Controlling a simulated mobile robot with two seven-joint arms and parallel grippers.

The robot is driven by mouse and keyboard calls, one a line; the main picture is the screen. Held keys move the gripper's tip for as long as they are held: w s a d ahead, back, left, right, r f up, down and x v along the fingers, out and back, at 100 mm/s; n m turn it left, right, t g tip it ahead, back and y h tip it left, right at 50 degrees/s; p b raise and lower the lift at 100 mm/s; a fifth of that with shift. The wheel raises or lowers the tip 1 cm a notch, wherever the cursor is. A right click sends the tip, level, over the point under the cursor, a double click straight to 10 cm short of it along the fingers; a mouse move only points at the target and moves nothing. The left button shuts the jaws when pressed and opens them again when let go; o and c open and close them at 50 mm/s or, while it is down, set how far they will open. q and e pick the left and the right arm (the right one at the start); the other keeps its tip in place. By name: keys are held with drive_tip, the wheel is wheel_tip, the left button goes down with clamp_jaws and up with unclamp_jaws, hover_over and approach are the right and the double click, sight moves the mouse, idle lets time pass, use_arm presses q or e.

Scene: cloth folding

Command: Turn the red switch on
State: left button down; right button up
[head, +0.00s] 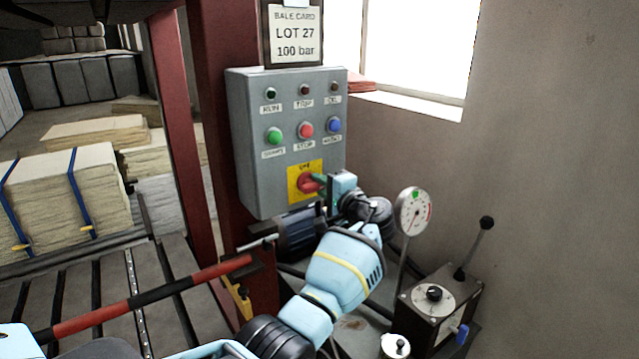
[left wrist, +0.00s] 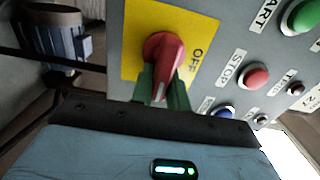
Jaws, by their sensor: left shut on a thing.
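The red switch (head: 306,183) is a rotary knob on a yellow plate, low on the front of the grey control box (head: 240,140). My left gripper (head: 319,183) reaches it from the right in the head view. In the left wrist view the red switch (left wrist: 164,52) has its handle between the green fingers of my left gripper (left wrist: 162,92), which is shut on it. The handle points right in the head view. The label beside the knob reads OFF in the left wrist view. My right gripper does not show.
Green, red and blue buttons (head: 305,130) sit above the switch, with small lamps over them. A motor (head: 297,232) is just below the box. A pressure gauge (head: 414,212) and a lever unit (head: 440,300) stand at the right. A red post (head: 225,40) is behind the box.

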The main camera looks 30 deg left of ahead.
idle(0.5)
use_arm(q)
drive_tip(key=c, duration=1.4)
unclamp_jaws()
drive_tip(key=shift+o, duration=0.2)
drive_tip(key=v, duration=0.7)
drive_tip(key=shift+d, duration=0.35)
drive_tip(key=shift+s, duration=0.1)
